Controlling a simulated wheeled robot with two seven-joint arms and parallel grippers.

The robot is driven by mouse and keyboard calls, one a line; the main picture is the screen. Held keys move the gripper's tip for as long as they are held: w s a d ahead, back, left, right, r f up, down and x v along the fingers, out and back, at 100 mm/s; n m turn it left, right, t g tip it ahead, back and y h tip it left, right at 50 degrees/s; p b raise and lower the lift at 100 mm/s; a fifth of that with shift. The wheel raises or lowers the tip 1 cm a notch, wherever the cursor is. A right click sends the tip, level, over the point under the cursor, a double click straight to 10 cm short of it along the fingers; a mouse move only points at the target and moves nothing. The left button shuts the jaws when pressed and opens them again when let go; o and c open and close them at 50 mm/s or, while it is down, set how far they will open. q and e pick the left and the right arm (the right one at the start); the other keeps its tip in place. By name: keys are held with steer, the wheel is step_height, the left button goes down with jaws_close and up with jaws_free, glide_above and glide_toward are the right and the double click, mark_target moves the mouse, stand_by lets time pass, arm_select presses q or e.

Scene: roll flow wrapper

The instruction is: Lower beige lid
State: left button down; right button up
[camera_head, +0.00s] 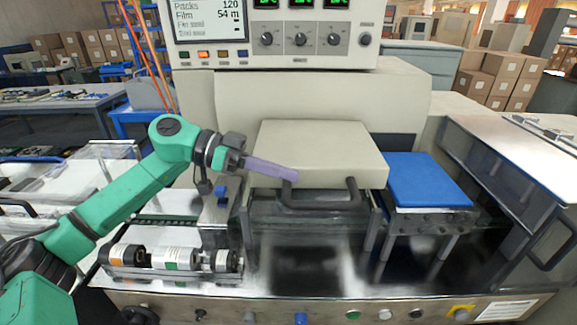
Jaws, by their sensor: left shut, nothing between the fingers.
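The beige lid (325,148) is a thick, flat-topped cover in the middle of the wrapper. Its top lies nearly level, and a dark bar handle (322,205) runs along its front edge. My left gripper (296,176) comes in from the left with its purple fingers closed and empty. The fingers overlap the lid's front left part in the picture, just above the handle's left end. I cannot tell whether they touch the lid. My right gripper is not in view.
A blue plate (428,180) stands right of the lid. A row of bottle-like rolls (175,258) lies at the front left. The control panel (275,35) rises behind. A clear-sided guard (490,150) stands at the right.

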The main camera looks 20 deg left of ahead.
arm_select(q)
steer(key=b+v, duration=0.3)
steer(key=v, duration=0.6)
steer(key=shift+a, duration=0.3)
steer(key=shift+a+r, duration=0.1)
